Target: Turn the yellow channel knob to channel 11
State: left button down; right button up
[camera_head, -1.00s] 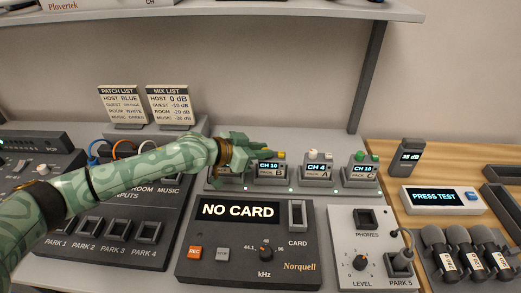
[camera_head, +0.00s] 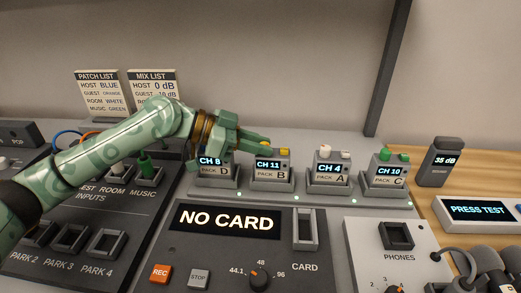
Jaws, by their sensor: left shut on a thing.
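Pack B (camera_head: 271,172) stands in its dock with CH 11 on its display. My left gripper (camera_head: 264,146) reaches in from the left over the top of this pack. It is shut on the yellow channel knob, which the fingers mostly hide. A smaller yellow part (camera_head: 285,151) shows on the right of the pack's top. My right gripper is not in view.
Pack D (camera_head: 212,170) reads CH 8, under my left gripper. To the right, pack A (camera_head: 327,168) with white knobs reads CH 4, and pack C (camera_head: 386,171) with green knobs reads CH 10. A recorder (camera_head: 230,255) reading NO CARD lies in front.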

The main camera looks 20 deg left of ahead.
pick_arm(q)
jog(key=shift+w+f, duration=0.1)
jog(key=shift+w, duration=0.1)
jog(key=shift+s+r, duration=0.2)
jog(key=shift+r, duration=0.05)
jog(key=c, duration=1.3)
grip_release()
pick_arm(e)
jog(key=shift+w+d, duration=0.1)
pick_arm(q)
jog(key=shift+a, duration=0.1)
jog(key=p+v, duration=0.2)
jog(key=v, duration=0.6)
jog(key=p+v, duration=0.2)
jog(key=v, duration=0.6)
jog(key=shift+w+a+p, duration=0.2)
jog(key=shift+p, duration=0.1)
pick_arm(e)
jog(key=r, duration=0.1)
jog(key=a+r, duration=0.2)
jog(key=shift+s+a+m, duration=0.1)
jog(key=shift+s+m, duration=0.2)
